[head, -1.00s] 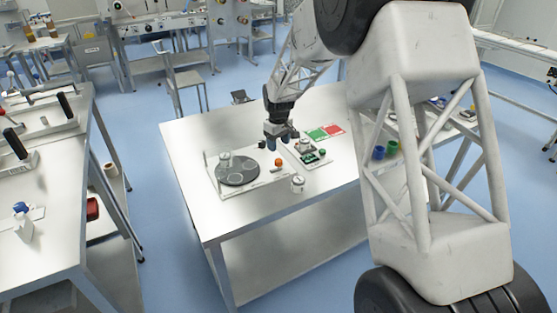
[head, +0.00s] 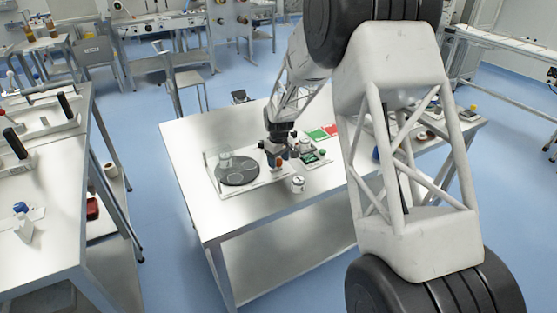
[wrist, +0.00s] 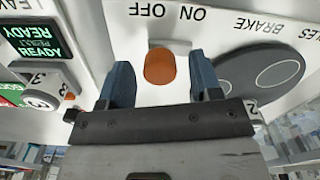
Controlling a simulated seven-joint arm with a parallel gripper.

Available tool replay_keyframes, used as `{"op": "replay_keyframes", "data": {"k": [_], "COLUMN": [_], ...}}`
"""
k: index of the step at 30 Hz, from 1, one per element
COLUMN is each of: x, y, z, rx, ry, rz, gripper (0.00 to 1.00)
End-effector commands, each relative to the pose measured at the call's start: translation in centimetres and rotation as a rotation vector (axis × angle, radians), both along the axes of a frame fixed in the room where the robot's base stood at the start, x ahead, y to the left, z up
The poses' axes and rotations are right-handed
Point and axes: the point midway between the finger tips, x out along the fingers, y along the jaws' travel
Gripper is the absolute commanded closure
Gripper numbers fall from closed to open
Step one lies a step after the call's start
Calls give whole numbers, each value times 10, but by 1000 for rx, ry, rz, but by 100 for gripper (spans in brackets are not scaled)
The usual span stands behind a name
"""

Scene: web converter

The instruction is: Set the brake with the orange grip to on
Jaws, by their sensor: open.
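The orange grip (wrist: 160,68) of the brake is in the middle of the wrist view, on a white panel lettered ON, OFF and BRAKE, upside down in this view. My gripper (wrist: 165,85) is open, with one blue finger on each side of the grip and the grip apart from both. In the head view my gripper (head: 276,160) points down at the orange grip (head: 279,163) beside the dark disc (head: 238,171). Which marking the brake stands at I cannot tell.
A unit with a green READY display (wrist: 35,45) and a numbered dial (wrist: 40,100) stands close by at left in the wrist view. The table's front left (head: 215,215) is bare.

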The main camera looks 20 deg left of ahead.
Motion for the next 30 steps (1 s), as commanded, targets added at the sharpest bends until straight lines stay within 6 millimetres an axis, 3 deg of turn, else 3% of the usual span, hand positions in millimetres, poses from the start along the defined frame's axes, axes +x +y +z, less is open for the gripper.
{"op": "replay_keyframes", "data": {"k": [7,18,24,30], "x": [0,0,-2,-18], "y": [0,0,2,18], "z": [0,0,0,1], "rx": [0,0,0,0], "ry": [0,0,0,0], "rz": [0,0,1,2], "gripper": [42,98,100,100]}}
